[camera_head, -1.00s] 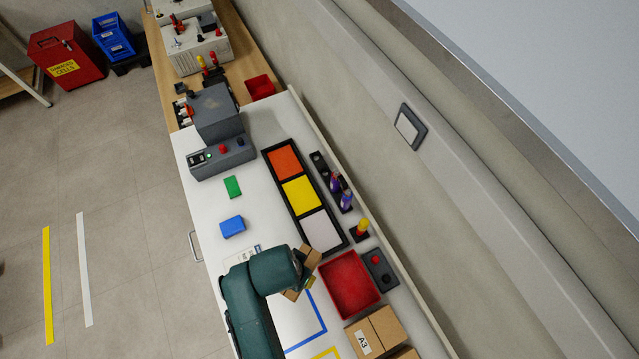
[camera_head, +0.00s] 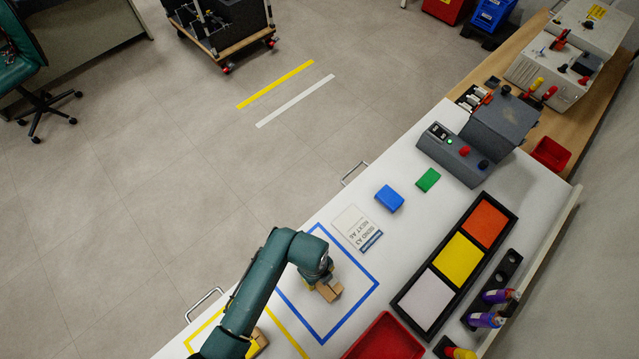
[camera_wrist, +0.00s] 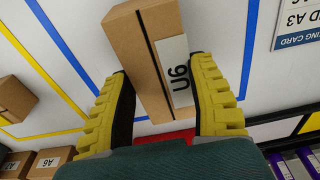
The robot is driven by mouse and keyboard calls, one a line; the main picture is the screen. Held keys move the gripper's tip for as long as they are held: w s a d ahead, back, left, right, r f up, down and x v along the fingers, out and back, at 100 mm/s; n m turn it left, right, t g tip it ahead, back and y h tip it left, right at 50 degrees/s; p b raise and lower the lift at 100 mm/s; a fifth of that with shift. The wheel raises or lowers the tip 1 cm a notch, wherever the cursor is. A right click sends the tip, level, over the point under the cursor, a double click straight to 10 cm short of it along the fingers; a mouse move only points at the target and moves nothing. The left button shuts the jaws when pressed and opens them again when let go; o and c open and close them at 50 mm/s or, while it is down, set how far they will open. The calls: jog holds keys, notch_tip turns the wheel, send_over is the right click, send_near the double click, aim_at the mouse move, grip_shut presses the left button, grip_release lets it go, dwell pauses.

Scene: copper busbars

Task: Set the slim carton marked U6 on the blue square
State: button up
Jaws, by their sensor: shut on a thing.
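The slim brown carton marked U6 (camera_wrist: 140,55) is between the yellow fingers of my gripper (camera_wrist: 160,105) in the wrist view, its label facing the camera. My gripper is shut on it. In the head view my gripper (camera_head: 326,288) and the carton (camera_head: 329,291) are within the outline of the blue square (camera_head: 352,256), which is taped on the white bench. Blue tape (camera_wrist: 72,60) runs on both sides of the carton in the wrist view. I cannot tell whether the carton touches the bench.
Another carton (camera_head: 258,343) is by the yellow outline (camera_head: 205,330). A red tray (camera_head: 385,340) lies right of the blue square. A bending card (camera_head: 357,228), blue block (camera_head: 389,198) and green block (camera_head: 428,180) lie beyond it. A panel of coloured squares (camera_head: 458,258) is farther right.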

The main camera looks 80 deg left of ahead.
jog(key=shift+f, duration=0.55)
jog(key=shift+f, duration=0.1)
jog(key=o, duration=1.1)
jog(key=shift+c, duration=0.2)
notch_tip(320, 180, up, 12)
jog(key=a+p, duration=0.1)
jog(key=p, duration=0.1)
jog(key=shift+s+a, duration=0.15)
jog(key=shift+s, duration=0.2)
jog(key=shift+w, duration=0.1)
